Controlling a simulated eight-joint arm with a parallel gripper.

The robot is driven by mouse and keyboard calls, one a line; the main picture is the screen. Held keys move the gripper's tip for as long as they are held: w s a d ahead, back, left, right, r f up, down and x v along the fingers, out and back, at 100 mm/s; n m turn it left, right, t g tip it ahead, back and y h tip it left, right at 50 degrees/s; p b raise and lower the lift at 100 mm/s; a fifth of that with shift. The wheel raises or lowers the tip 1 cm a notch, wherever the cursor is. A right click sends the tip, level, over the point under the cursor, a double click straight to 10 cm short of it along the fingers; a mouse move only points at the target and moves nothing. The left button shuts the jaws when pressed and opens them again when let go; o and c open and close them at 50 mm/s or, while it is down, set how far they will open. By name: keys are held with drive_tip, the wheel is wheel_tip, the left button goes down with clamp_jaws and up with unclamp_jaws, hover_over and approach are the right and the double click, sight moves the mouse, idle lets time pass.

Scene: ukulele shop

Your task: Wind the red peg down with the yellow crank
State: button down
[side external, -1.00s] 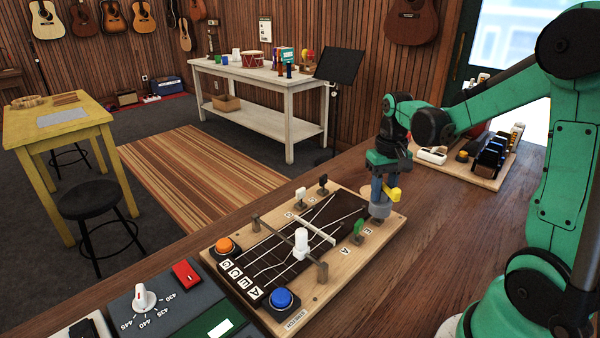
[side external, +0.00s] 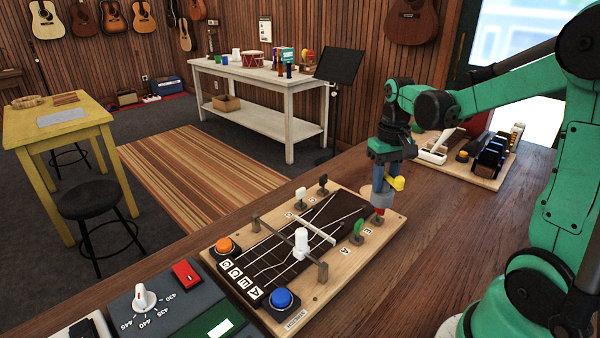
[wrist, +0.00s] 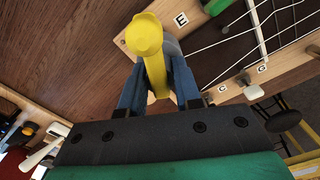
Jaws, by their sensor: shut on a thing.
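My gripper (side external: 384,180) has its blue fingers shut on the yellow crank (side external: 397,184), upright above the near right corner of the peg board (side external: 388,236). The crank's grey socket (side external: 382,198) hangs below the fingers. The red peg (side external: 379,212) shows just under the socket; whether they touch I cannot tell. The green peg (side external: 358,229) is beside it, near the letter A. A white peg (side external: 300,193) and a black peg (side external: 323,181) stand on the far side. The wrist view shows the yellow crank (wrist: 148,40) between the fingers (wrist: 152,85); the red peg is hidden there.
A tuner box (side external: 150,312) is at the front left. A wooden tray (side external: 484,182) with several items is behind right. Bare bench lies right of the board.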

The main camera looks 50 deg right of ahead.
drive_tip(key=shift+r, duration=1)
drive_tip(key=shift+n, duration=0.3)
drive_tip(key=shift+r, duration=2.55)
